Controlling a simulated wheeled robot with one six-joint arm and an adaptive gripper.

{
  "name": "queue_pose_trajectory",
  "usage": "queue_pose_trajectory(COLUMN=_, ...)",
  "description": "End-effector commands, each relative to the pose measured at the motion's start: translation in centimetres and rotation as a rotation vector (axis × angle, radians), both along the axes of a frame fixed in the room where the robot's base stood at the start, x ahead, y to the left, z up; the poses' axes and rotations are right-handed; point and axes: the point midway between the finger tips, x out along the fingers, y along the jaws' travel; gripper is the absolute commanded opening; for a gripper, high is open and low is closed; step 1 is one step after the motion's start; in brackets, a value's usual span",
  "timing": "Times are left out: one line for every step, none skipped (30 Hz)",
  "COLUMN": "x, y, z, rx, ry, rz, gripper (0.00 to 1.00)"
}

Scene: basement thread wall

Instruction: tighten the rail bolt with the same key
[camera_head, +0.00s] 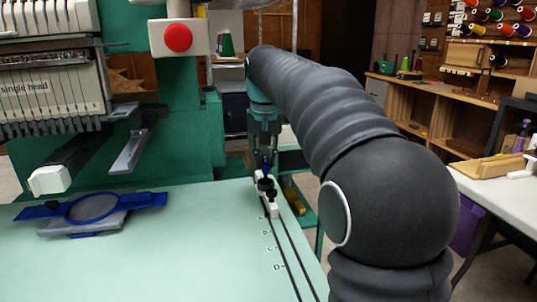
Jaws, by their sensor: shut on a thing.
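My gripper (265,150) points down over the far right part of the pale green table, with its fingers close together. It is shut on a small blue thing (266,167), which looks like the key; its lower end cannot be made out. Just below are dark round parts (270,194) on a white block (273,209) that sits on the rail (289,253). The rail bolt appears to be among these dark parts, but I cannot tell whether the key is seated in it. My arm covers the area to the right.
A blue hoop frame (143,201) lies on the table (170,265) at left, below the embroidery machine (50,80). A red button (178,38) is on a white box above. A bench with a tan tray (492,166) stands at right. The front table is clear.

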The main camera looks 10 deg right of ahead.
Motion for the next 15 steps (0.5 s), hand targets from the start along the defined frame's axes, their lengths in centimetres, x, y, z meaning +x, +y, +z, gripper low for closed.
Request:
queue_pose_trajectory(x=0.2, y=-0.1, z=0.2, rx=0.0, ry=-0.009, rz=0.028, gripper=0.0)
queue_pose_trajectory(x=0.2, y=-0.1, z=0.3, rx=0.0, ry=-0.009, rz=0.049, gripper=0.0)
queue_pose_trajectory(x=0.2, y=-0.1, z=0.3, rx=-0.001, ry=-0.009, rz=0.077, gripper=0.0)
queue_pose_trajectory(x=0.1, y=-0.2, z=0.3, rx=-0.001, ry=-0.009, rz=0.094, gripper=0.0)
queue_pose_trajectory(x=0.2, y=-0.1, z=0.4, rx=-0.001, ry=-0.009, rz=0.109, gripper=0.0)
queue_pose_trajectory(x=0.2, y=-0.1, z=0.4, rx=-0.002, ry=-0.009, rz=0.121, gripper=0.0)
queue_pose_trajectory(x=0.2, y=-0.1, z=0.4, rx=-0.001, ry=-0.009, rz=0.128, gripper=0.0)
queue_pose_trajectory(x=0.2, y=-0.1, z=0.5, rx=-0.002, ry=-0.01, rz=0.131, gripper=0.0)
queue_pose_trajectory(x=0.2, y=-0.1, z=0.6, rx=-0.001, ry=-0.01, rz=0.132, gripper=0.0)
queue_pose_trajectory(x=0.2, y=-0.1, z=0.7, rx=-0.001, ry=-0.01, rz=0.132, gripper=0.0)
queue_pose_trajectory(x=0.2, y=-0.1, z=0.9, rx=-0.001, ry=-0.01, rz=0.132, gripper=0.0)
queue_pose_trajectory(x=0.2, y=-0.1, z=1.1, rx=-0.001, ry=-0.01, rz=0.132, gripper=0.0)
queue_pose_trajectory(x=0.2, y=-0.1, z=1.3, rx=-0.001, ry=-0.01, rz=0.131, gripper=0.0)
queue_pose_trajectory(x=0.2, y=-0.1, z=1.5, rx=-0.002, ry=-0.009, rz=0.132, gripper=0.0)
queue_pose_trajectory(x=0.1, y=-0.1, z=1.7, rx=-0.001, ry=-0.008, rz=0.131, gripper=0.0)
